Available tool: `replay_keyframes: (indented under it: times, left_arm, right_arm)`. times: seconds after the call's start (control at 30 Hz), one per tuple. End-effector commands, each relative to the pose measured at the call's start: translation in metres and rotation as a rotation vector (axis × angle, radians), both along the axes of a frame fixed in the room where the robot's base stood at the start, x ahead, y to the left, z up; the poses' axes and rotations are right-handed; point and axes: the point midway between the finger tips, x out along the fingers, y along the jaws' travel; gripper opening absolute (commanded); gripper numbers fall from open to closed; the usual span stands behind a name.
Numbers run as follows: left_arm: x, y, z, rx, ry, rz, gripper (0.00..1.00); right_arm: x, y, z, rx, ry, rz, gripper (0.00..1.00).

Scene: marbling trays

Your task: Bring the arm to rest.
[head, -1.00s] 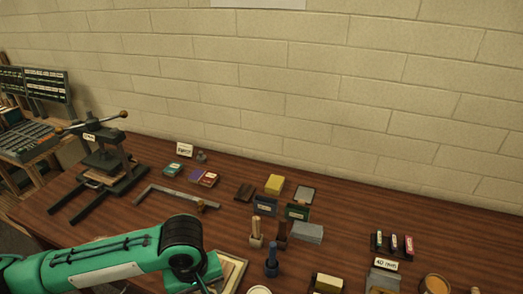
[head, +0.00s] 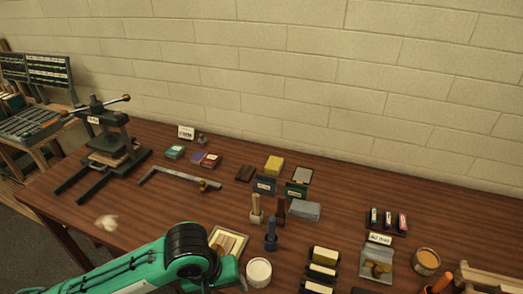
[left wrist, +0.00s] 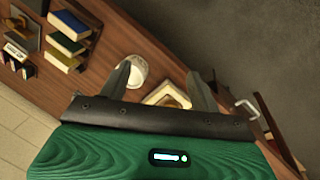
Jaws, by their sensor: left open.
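My left arm (head: 185,255), green with a black joint, comes in at the bottom left of the head view, over the table's front part. Its gripper fingers do not show clearly there. In the left wrist view my left gripper (left wrist: 158,68) is open, with two dark fingers spread apart and nothing between them. Beyond the fingers are a white round pot (left wrist: 133,70) and a framed tray (left wrist: 165,97), both apart from the fingers as far as I can tell. The same pot (head: 258,272) and tray (head: 232,240) lie just right of the arm in the head view. My right arm is not in view.
A dark press (head: 105,150) stands at the table's left. Stamps, ink pads and blocks, including a yellow block (head: 274,165), fill the middle. A small rack (head: 388,222) stands at the right.

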Motion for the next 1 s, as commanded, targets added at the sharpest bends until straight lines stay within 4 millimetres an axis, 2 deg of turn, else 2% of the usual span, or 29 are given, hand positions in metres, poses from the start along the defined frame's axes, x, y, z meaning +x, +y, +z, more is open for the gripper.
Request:
replay_keyframes:
  times: [0.1,0.23,0.47,0.67,1.0]
  left_arm:
    - [-0.008,-0.014,-0.005,-0.072,-0.045,-0.072,0.64]
    - [-0.012,-0.022,-0.007,-0.131,-0.116,-0.132,0.64]
    - [-0.017,-0.014,-0.019,-0.165,-0.238,-0.188,0.64]
    - [-0.026,0.016,-0.038,-0.111,-0.316,-0.201,0.64]
    - [-0.069,0.095,-0.079,0.107,-0.327,-0.227,0.64]
  right_arm:
    - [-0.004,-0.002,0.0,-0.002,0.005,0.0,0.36]
    - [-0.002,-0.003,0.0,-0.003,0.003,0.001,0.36]
    - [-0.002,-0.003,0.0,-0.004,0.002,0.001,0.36]
    - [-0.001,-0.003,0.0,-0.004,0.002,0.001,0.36]
    - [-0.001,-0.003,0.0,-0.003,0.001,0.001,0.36]
